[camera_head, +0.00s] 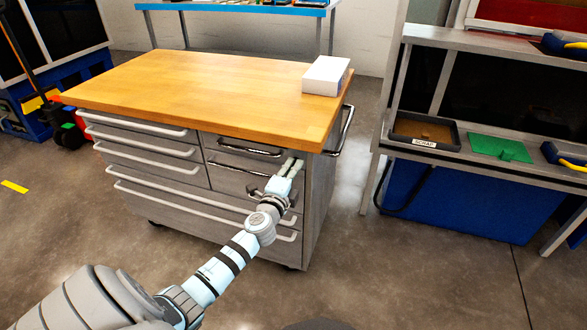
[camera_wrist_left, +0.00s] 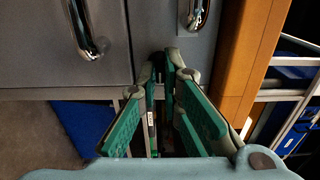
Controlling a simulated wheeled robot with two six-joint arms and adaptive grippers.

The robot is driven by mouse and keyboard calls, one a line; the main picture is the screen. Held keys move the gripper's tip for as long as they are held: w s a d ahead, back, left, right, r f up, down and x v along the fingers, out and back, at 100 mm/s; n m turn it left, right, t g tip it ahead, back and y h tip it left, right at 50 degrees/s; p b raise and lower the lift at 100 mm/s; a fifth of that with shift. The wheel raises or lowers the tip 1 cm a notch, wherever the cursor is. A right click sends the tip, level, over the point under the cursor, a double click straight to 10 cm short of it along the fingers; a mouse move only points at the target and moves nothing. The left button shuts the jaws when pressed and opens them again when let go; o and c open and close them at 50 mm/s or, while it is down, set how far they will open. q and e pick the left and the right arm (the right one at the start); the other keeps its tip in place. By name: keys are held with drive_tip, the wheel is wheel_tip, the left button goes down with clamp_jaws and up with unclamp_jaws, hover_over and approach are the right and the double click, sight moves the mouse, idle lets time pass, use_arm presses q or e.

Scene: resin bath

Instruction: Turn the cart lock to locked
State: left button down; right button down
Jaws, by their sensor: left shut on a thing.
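The cart (camera_head: 315,200) is a grey drawer cabinet with a wooden top (camera_head: 200,85). My left gripper (camera_head: 291,166) reaches its front at the upper right, close below the wooden edge and beside the drawer handles. In the left wrist view my left gripper (camera_wrist_left: 166,68) has its green-padded fingers drawn together at the tips, against the grey front. It is shut on a small dark part there, most likely the cart lock (camera_wrist_left: 158,60). The fingers hide most of this part, so I cannot tell which way it is turned. My right gripper is not in view.
Chrome drawer handles (camera_head: 250,149) are close beside the gripper, and a side push handle (camera_head: 346,130) is at the right. A white box (camera_head: 326,76) lies on the top. A shelf with a scrap tray (camera_head: 425,133) and green mat (camera_head: 498,147) stands right. Floor in front is clear.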

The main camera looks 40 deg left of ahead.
use_arm(q)
drive_tip(key=shift+f, duration=0.1)
drive_tip(key=c, duration=1.8)
unclamp_jaws()
drive_tip(key=shift+o, duration=0.2)
drive_tip(key=v, duration=1.2)
